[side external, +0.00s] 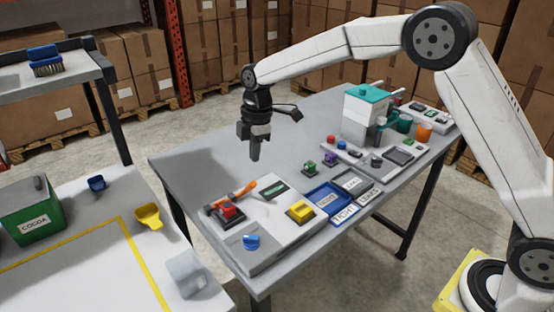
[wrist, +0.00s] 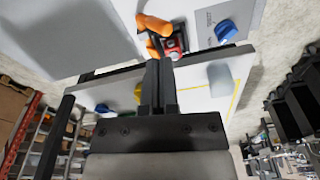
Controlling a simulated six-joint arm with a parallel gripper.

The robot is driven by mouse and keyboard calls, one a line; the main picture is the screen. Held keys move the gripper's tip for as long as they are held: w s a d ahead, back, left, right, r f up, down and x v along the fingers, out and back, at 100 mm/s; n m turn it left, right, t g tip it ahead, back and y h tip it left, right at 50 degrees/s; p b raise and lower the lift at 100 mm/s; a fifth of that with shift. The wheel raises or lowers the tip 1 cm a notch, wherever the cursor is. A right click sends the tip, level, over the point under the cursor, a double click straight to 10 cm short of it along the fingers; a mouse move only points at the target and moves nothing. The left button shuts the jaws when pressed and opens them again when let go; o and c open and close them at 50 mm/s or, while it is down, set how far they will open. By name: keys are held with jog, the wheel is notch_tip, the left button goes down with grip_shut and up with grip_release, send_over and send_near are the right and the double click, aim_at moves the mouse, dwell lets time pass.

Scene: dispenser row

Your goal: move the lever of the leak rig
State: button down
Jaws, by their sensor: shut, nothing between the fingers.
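A light grey panel (side external: 282,242), which looks like the leak rig, lies on the near end of the grey table. An orange-handled lever (side external: 242,190) slants across its back left part, beside a red block (side external: 229,212). The orange lever (wrist: 153,24) and red block (wrist: 174,45) also show in the wrist view, partly behind my fingers. My gripper (side external: 255,157) points down above the table, behind and above the panel, apart from the lever. Its fingers (wrist: 158,65) are together and hold nothing.
The panel also carries a blue knob (side external: 251,242) and a yellow block (side external: 301,211). Blue trays (side external: 333,190) and small coloured blocks lie to its right. A white box with a teal top (side external: 366,112) stands farther back. Table left of my gripper is bare.

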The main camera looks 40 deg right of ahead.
aim_at(254, 186)
jog(key=shift+f, duration=0.15)
dwell(0.3)
jog(key=shift+a+f, duration=0.2)
jog(key=shift+f, duration=1.5)
jog(key=shift+a+f, duration=0.2)
jog(key=shift+f, duration=1.5)
jog(key=shift+f, duration=1.65)
jog(key=shift+s+d+r, duration=0.15)
jog(key=shift+d+r, duration=0.15)
jog(key=shift+d, duration=0.5)
jog(key=shift+s+d+r, duration=0.1)
jog(key=shift+d+r, duration=0.15)
jog(key=shift+d, duration=0.5)
jog(key=shift+r, duration=0.15)
notch_tip(254, 186, up, 8)
jog(key=shift+d+f, duration=0.25)
jog(key=shift+d, duration=0.1)
